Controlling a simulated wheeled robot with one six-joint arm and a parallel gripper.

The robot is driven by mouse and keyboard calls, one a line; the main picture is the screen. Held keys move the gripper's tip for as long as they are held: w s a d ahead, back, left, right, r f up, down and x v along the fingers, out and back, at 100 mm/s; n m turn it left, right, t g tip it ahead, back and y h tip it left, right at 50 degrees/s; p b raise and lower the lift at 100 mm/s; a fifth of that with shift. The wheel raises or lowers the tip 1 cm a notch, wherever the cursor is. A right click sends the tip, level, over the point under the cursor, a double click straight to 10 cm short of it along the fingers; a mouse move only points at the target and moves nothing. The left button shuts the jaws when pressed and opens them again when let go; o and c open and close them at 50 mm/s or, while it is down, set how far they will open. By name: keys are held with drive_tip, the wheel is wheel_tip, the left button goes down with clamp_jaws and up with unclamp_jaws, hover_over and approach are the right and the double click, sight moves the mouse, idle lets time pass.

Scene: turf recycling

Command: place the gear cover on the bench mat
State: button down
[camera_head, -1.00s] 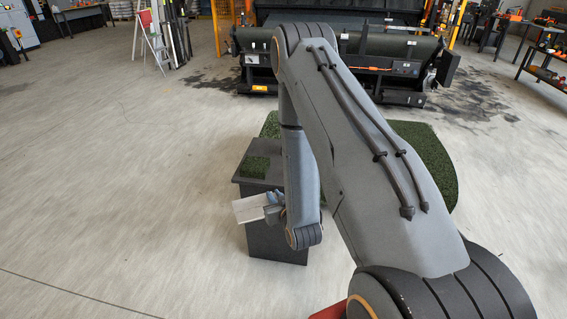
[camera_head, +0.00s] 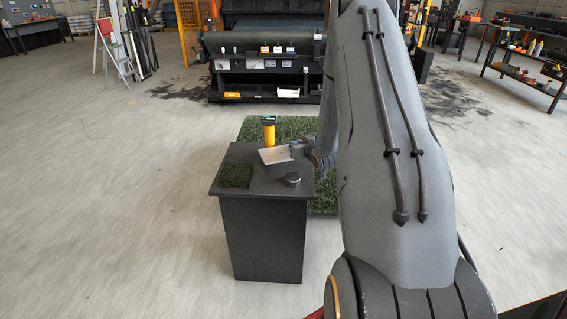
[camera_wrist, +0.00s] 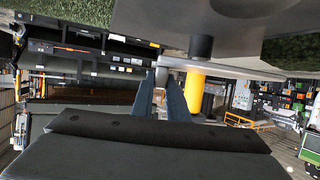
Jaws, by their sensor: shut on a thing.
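The gear cover, a flat pale grey-white plate (camera_head: 273,156), is held at one edge in my gripper (camera_head: 296,150), which is shut on it. In the head view it appears over the back part of the dark bench (camera_head: 262,243); I cannot tell its height above the top. The bench mat, a small green turf square (camera_head: 236,176), lies on the bench's front left, left of and nearer than the plate, and looks bare. In the wrist view, which looks upside down, the fingers (camera_wrist: 168,92) reach to a thin pale strip, probably the plate's edge.
A yellow cylinder with a dark top (camera_head: 269,131) stands close behind the plate; it also shows in the wrist view (camera_wrist: 194,92). A larger turf piece (camera_head: 324,203) lies behind the bench. Open floor lies left.

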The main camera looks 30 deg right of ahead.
sight(297, 167)
drive_tip(key=shift+f, duration=3.35)
drive_tip(key=shift+f, duration=0.1)
drive_tip(key=c, duration=1.7)
unclamp_jaws()
